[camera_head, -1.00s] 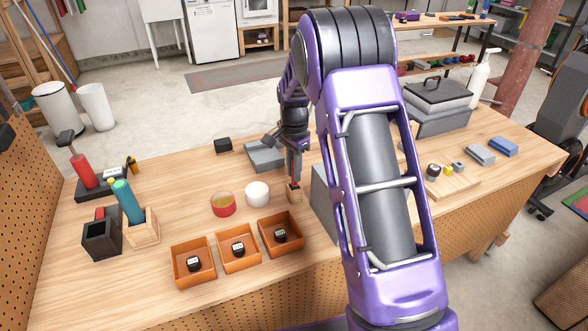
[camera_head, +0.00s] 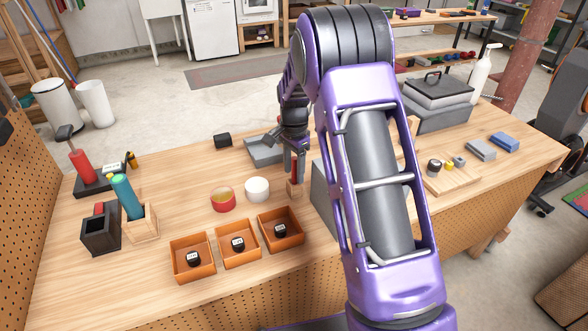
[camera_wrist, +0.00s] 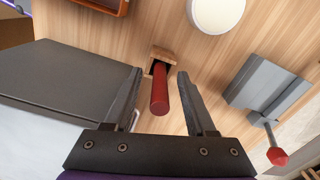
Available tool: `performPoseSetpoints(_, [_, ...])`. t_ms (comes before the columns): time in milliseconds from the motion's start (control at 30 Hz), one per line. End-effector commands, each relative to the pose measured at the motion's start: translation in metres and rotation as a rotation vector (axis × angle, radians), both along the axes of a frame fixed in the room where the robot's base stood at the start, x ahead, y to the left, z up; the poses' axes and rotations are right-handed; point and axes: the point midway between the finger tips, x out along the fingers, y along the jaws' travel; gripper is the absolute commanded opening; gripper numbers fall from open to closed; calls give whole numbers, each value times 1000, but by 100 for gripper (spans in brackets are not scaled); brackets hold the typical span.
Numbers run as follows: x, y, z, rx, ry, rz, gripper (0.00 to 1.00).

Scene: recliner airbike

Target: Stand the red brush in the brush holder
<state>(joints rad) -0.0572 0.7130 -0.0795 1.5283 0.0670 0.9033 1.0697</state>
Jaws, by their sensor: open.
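The red brush (camera_wrist: 159,92) shows as a red cylinder, end up, in the wrist view. Its lower end is inside a small wooden box with a dark opening, which looks like the brush holder (camera_wrist: 164,54). In the head view the red brush (camera_head: 294,172) looks about upright above the small wooden holder (camera_head: 293,189). My gripper (camera_wrist: 158,72) is open, with one finger on each side of the brush and a visible gap to each. The brush's lower end is hidden in the holder.
A white round container (camera_head: 257,188) and a red-rimmed bowl (camera_head: 223,199) stand left of the holder. Orange trays (camera_head: 207,268) lie in front. A grey vise (camera_head: 262,153) is behind, and a large grey block (camera_head: 322,195) stands close on the right.

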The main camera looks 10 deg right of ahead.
Motion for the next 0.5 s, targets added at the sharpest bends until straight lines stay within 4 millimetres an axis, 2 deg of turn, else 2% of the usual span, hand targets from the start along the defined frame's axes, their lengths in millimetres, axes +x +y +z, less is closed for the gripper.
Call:
performPoseSetpoints(167, [0,0,5,0,-1,0,56])
performPoseSetpoints(267, [1,0,17,0,-2,0,56])
performPoseSetpoints(500, [1,1,71,0,-5,1,56])
